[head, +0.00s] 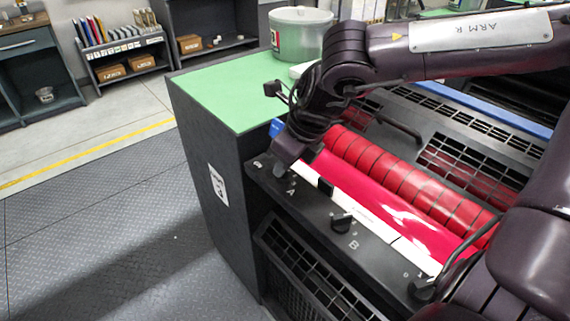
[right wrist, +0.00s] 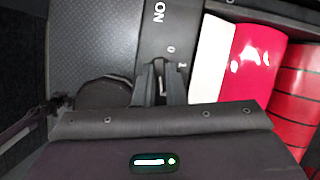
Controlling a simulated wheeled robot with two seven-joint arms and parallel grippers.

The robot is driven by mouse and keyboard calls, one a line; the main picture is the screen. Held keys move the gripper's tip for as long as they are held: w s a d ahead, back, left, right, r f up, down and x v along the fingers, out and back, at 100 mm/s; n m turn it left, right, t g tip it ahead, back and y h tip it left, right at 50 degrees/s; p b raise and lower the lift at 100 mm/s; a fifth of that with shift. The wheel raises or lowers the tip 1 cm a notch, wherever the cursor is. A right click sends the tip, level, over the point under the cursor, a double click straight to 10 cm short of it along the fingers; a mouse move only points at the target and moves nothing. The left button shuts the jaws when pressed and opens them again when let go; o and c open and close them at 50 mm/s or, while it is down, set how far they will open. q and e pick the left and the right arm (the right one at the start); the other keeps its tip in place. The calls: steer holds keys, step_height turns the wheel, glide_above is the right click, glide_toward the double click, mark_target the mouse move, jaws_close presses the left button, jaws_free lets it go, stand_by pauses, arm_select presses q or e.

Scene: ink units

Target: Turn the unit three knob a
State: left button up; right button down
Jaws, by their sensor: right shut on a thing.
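The unit's black front strip (head: 375,250) has knobs marked with letters. My right gripper (head: 283,168) points down at the far left end of this strip, just behind the letter A, and covers knob a there. In the right wrist view, its two fingers (right wrist: 160,85) are shut on a narrow dark piece between them, beside the marks 0 and 1; this is knob a, mostly hidden. Knob B (head: 342,222) stands free farther right along the strip. My left gripper is in neither view.
Red rollers (head: 400,180) and a glossy red sheet lie just behind the strip. A green top (head: 225,95) with a lidded pale green pot (head: 300,35) is at the back left. A small black tab (head: 325,186) stands between A and B. The floor at left is clear.

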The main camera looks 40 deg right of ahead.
steer(key=shift+w+r, duration=0.1)
steer(key=c, duration=1.5)
jaws_free()
steer(key=v, duration=0.7)
steer(key=shift+s+r, duration=0.25)
steer(key=shift+r, duration=0.05)
steer(key=shift+d, duration=0.1)
